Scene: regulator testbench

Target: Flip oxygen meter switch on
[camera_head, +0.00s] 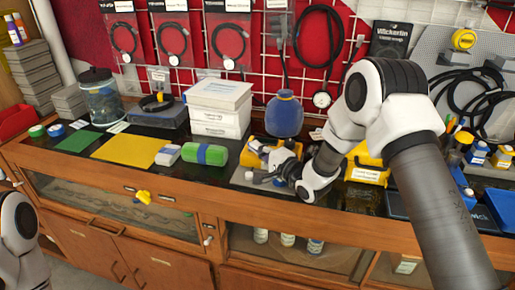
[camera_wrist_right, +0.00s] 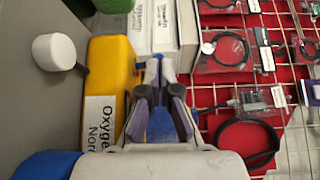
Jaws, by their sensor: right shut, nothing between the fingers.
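The oxygen meter (camera_head: 249,156) is a yellow box on the bench, partly hidden behind my right gripper (camera_head: 272,163). In the right wrist view the yellow meter (camera_wrist_right: 112,65) carries a white label reading "Oxygen", partly cut off by my gripper.
A green cylinder (camera_head: 205,153) lies left of the meter, with white boxes (camera_head: 219,105) behind it. A blue flask-shaped thing (camera_head: 284,115) stands behind. A white round cap (camera_wrist_right: 54,52) is near the meter. Another yellow labelled case (camera_head: 368,172) is to the right.

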